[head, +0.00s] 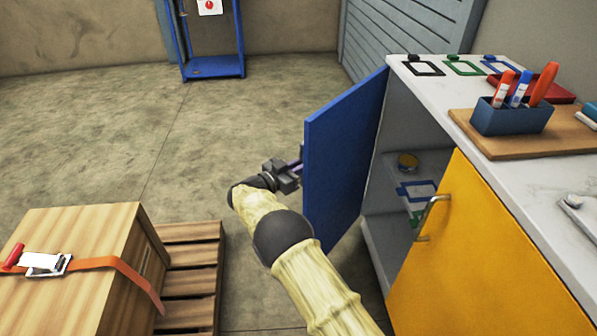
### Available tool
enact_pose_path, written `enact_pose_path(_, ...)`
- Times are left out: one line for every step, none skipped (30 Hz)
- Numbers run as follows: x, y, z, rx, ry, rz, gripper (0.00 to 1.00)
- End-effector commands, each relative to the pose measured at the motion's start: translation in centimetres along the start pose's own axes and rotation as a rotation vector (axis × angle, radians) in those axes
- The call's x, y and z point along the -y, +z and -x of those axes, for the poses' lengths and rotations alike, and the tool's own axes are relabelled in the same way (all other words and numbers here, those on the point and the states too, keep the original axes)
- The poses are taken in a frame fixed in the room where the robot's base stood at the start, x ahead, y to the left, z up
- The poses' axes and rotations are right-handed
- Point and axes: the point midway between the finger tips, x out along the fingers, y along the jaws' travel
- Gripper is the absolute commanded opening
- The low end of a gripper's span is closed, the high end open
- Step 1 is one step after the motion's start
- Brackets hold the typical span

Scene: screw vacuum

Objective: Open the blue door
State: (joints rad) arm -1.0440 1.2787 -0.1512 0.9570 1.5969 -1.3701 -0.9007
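The blue door (345,150) of the white-topped cabinet (480,115) stands swung open, out from the cabinet's front.
A yellow door (485,255) with a metal handle (432,215) is beside the opening, shut. A wooden crate (65,265) on a pallet (190,262) stands at the lower left. The concrete floor (190,130) left of the blue door is clear. A blue frame stand (212,68) is at the back.

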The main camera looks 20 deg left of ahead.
Motion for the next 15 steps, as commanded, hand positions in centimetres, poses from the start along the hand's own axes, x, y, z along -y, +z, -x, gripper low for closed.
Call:
enact_pose_path(0.12,0.06,-0.24,0.0,0.003,-0.002,0.0)
enact_pose_path(0.16,0.07,-0.34,0.0,0.004,-0.001,0.0)
enact_pose_path(0.2,0.06,-0.45,0.0,0.006,0.0,0.0)
enact_pose_path(0.23,0.05,-0.5,0.0,0.007,0.0,0.0)
enact_pose_path(0.26,0.03,-0.54,0.0,0.008,0.0,0.0)
enact_pose_path(0.29,0.01,-0.57,0.0,0.008,-0.001,0.0)
enact_pose_path(0.3,-0.01,-0.59,0.0,0.009,-0.001,0.0)
enact_pose_path(0.31,-0.01,-0.59,0.0,0.009,-0.001,0.0)
enact_pose_path(0.31,-0.02,-0.59,0.0,0.009,-0.001,0.0)
enact_pose_path(0.32,-0.02,-0.59,0.0,0.009,0.0,0.0)
enact_pose_path(0.32,-0.02,-0.58,0.0,0.009,0.0,0.0)
enact_pose_path(0.32,-0.02,-0.57,0.0,0.009,0.0,0.0)
enact_pose_path(0.32,-0.02,-0.57,0.0,0.009,0.0,0.0)
enact_pose_path(0.32,-0.02,-0.56,0.0,0.008,0.0,0.0)
enact_pose_path(0.32,-0.02,-0.56,0.0,0.008,0.0,0.0)
